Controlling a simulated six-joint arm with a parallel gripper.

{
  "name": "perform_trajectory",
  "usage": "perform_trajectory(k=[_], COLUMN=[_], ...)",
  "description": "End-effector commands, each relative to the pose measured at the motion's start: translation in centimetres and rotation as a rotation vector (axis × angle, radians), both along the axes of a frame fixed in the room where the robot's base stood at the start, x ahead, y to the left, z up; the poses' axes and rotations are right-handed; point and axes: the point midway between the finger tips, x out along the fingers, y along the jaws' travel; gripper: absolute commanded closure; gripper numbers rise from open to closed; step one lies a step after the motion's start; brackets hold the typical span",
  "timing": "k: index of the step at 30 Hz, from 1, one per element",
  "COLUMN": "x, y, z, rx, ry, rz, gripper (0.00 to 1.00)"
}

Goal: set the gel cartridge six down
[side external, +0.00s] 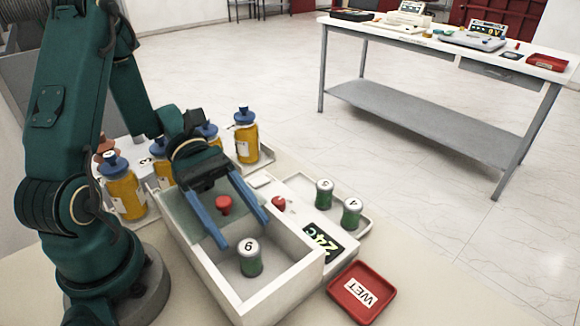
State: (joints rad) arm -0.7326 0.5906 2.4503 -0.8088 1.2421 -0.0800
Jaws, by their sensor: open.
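The gel cartridge six (250,262) is a green cylinder with a white top. Its label is turned, so it reads like a 9 from here. It stands upright inside an open white box (205,268), seemingly on the box floor. My gripper (241,238) has two long blue fingers, spread apart and empty. The fingertips are above the box, just behind the cartridge's top in the picture; I cannot tell the exact gap. A red knob (224,205) shows between the fingers, on a translucent greenish panel at the box's rear.
Two other green cartridges (324,194) (351,212) stand in a tray on the right. Yellow bottles with blue caps (246,135) stand behind and left. A bench (440,58) stands farther back.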

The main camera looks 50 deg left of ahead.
Motion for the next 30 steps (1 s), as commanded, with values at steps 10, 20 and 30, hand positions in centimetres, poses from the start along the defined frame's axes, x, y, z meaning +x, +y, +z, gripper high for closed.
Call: perform_trajectory(k=[10, 20, 30], x=[0.1, 0.0, 0.0], y=[6.5, 10.3, 11.1], z=[2.8, 4.5, 4.9], rx=[0.001, -0.002, -0.004], ry=[-0.005, -0.002, 0.0], rz=[0.006, 0.002, 0.0], gripper=[0.28, 0.28, 0.28])
